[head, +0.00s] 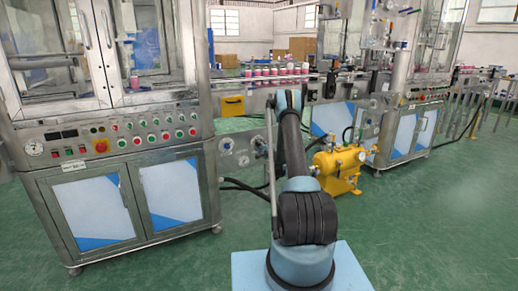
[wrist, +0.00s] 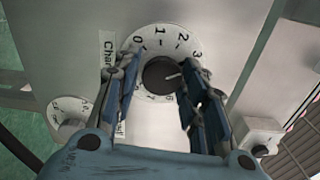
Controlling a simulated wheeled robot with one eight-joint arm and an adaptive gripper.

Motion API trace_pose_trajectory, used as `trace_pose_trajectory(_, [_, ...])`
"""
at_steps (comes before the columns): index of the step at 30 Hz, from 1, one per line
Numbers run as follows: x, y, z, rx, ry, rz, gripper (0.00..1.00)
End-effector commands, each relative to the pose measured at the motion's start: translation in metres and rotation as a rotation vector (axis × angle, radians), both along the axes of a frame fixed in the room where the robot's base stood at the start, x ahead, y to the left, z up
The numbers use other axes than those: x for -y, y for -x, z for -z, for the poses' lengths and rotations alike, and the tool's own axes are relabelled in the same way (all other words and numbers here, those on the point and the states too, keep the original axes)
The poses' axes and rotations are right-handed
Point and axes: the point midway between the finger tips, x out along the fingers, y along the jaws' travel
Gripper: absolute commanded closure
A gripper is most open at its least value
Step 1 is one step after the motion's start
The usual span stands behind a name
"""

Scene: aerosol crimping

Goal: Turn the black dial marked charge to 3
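The black dial (wrist: 161,75) sits at the centre of a round white scale (wrist: 160,38) in the wrist view. A label reading "Cha…" (wrist: 108,50) is partly hidden by my left finger. The numbers 0, 1, 2 and 3 show around the top, with others lower down partly hidden. The dial's white pointer line points right and slightly up, a little below the 3. My gripper (wrist: 161,70) is open, with one finger on each side of the dial. The left finger looks apart from it; I cannot tell whether the right finger touches. In the head view my arm hides the gripper.
A smaller white dial (wrist: 70,115) is at lower left in the wrist view, and a white box with a dark knob (wrist: 262,138) at lower right. In the head view, a yellow tank (head: 341,165) stands right of my arm and a button panel (head: 120,138) is at left.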

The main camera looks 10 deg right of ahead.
Motion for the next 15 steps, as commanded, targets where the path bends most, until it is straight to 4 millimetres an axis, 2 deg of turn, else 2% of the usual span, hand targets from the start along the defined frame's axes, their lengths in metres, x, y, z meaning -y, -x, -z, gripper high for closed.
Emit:
trace_pose_trajectory(11, [-0.0025,0.0006,-0.0007,0.0,0.0,-0.004,0.46])
trace_pose_trajectory(15, [0.0003,0.0081,-0.0008,0.0,0.0,-0.004,0.46])
